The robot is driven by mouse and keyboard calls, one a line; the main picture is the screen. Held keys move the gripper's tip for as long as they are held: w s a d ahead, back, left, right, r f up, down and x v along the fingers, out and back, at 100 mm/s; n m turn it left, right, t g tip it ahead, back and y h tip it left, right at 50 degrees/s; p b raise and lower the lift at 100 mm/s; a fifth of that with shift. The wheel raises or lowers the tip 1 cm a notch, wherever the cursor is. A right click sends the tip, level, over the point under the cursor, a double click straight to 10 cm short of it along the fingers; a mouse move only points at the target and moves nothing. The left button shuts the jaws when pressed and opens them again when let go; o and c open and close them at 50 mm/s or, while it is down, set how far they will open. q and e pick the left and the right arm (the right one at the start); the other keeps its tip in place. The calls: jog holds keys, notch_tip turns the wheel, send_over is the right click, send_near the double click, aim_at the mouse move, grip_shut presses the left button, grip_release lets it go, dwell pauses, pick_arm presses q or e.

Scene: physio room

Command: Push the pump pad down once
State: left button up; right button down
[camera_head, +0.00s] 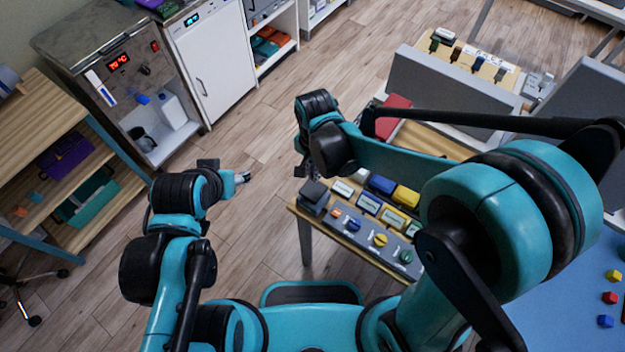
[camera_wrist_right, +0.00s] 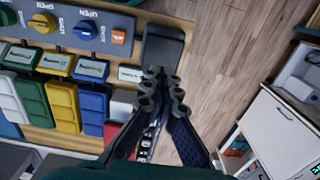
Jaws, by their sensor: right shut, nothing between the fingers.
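The pump pad appears to be the dark grey block (camera_head: 313,192) at the left end of the table's control panel. In the right wrist view the dark block (camera_wrist_right: 164,45) lies just beyond my fingertips. My right gripper (camera_wrist_right: 162,72) is shut and empty, its tips at the block's near edge in that picture. I cannot tell whether they touch it. In the head view the right gripper (camera_head: 300,171) is partly hidden by its own wrist, close above the block. My left gripper (camera_head: 242,178) is over the floor, left of the table; its jaws are too small to read.
The grey panel (camera_head: 345,222) carries colored knobs. Behind it are labelled blocks and blue and yellow bins (camera_head: 406,196). Open floor (camera_head: 250,235) lies left of the table (camera_head: 300,206). A steel cabinet (camera_head: 105,60) and wooden shelf (camera_head: 40,190) stand farther left.

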notch_tip(320, 180, up, 4)
jog(key=shift+w+r+p, duration=0.1)
jog(key=shift+r+p, duration=0.15)
jog(key=shift+p, duration=0.25)
dwell(0.5)
jog(key=s+d+n+t+b, duration=0.3)
jog(key=d, duration=0.5)
jog(key=s+d+n+t+b, duration=0.3)
jog(key=d+n+t, duration=0.1)
jog(key=d, duration=0.4)
jog(key=shift+s+d+r+b, duration=0.25)
jog(key=shift+d+r+b, duration=0.05)
jog(key=shift+r, duration=0.1)
